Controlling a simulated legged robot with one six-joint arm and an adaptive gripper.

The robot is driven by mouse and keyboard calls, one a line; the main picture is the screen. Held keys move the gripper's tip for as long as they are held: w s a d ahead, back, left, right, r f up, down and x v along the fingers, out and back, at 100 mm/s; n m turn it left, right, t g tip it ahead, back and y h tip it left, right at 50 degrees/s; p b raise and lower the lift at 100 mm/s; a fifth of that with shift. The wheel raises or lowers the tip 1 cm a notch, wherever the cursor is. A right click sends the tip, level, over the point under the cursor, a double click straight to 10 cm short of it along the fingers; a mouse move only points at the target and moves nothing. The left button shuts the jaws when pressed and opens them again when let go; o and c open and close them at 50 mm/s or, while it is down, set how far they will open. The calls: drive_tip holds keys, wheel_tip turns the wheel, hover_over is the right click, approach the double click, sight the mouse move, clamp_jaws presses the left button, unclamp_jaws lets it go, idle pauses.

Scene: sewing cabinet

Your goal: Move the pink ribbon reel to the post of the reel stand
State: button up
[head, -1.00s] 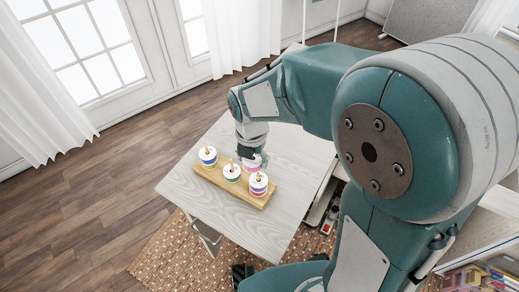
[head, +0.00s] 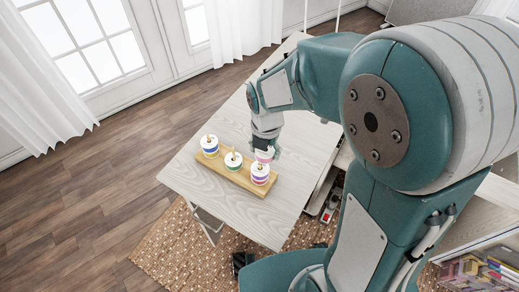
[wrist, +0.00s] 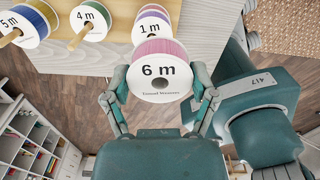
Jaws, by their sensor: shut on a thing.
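The pink ribbon reel (wrist: 160,50) has a white end face marked "6 m" with a dark centre hole. My gripper (wrist: 163,84) is shut on it, one finger on each side. In the head view the pink reel (head: 265,155) is below my gripper (head: 267,144), beside and behind the purple reel. The wrist view also shows the stand (wrist: 108,62). Whether the pink reel touches the stand is unclear.
The light wood table (head: 250,218) has free room around the stand.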

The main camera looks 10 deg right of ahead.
drive_tip(key=shift+d, duration=0.75)
drive_tip(key=shift+a, duration=0.9)
drive_tip(key=shift+a, duration=0.9)
drive_tip(key=shift+d, duration=0.4)
drive_tip(key=shift+f, duration=2.4)
drive_tip(key=o, duration=0.9)
drive_tip(key=shift+c, duration=0.2)
